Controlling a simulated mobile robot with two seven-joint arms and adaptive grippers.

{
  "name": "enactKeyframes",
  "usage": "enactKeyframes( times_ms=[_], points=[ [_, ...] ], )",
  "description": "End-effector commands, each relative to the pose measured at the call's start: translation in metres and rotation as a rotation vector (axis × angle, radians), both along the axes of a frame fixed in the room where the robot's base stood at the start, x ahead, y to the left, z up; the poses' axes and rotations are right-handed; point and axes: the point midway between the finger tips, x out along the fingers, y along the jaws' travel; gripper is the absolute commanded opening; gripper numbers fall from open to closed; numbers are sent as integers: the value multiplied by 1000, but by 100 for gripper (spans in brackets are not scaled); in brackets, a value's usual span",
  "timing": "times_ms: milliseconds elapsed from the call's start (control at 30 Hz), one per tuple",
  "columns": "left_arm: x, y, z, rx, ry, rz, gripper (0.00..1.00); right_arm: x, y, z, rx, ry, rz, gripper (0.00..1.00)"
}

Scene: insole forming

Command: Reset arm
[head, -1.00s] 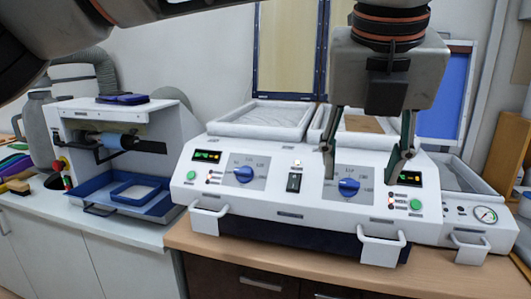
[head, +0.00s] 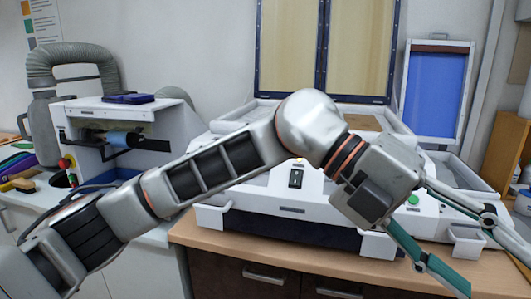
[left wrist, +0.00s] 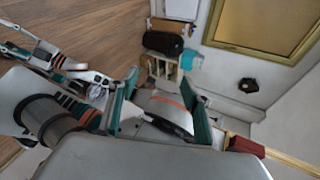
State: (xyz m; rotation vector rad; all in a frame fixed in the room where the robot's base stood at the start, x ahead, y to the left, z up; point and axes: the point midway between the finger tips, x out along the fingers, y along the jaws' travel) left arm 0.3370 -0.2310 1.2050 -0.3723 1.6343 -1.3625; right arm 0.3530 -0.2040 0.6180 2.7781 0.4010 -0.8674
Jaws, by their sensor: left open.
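My left arm (head: 215,165) comes in from the left in the head view and stretches across the front of the white forming machine, hiding much of its panel. My left gripper (head: 495,276) is at the lower right, its two teal fingers spread apart and empty, in front of the machine's right end. In the left wrist view, the same gripper (left wrist: 165,85) shows its fingers apart with nothing held between them. Another jointed grey and teal assembly of mine shows at the left of that view, too small and cluttered to tell its jaw state.
The white forming machine (head: 293,210) stands on a wood-topped counter (head: 250,245). A second white machine (head: 170,125) with a grey hose (head: 75,55) is at the left. A blue framed panel (head: 436,95) stands at the back right. A wooden shelf (head: 508,150) is at the right edge.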

Motion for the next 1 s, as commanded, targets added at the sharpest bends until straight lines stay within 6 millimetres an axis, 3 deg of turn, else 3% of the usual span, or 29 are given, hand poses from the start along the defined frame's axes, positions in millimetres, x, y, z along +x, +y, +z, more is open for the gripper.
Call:
enactKeyframes(
  times_ms=[133, 267, 433, 567, 767, 867, 1000],
  points=[
    [2, 0, 17, -224, 210, 8, 49, 0, 1, 0, 2, 1, 0, 40],
    [20, 8, 32, -414, 383, 61, 49, 0, 1, 0, 2, 1, 0, 40],
    [63, 31, 39, -638, 604, 190, 49, 0, 2, 1, 4, 1, -2, 40],
    [107, 58, 26, -786, 766, 333, 49, 0, 2, 1, 4, 0, -1, 40],
    [175, 111, -29, -957, 998, 617, 49, 0, 2, 2, 5, 0, -2, 40],
    [204, 143, -73, -1013, 1104, 784, 49, 0, 2, 2, 5, -1, -2, 40],
    [230, 190, -150, -1051, 1240, 1035, 49, 0, 2, 3, 5, -1, -2, 40]
  ],
)
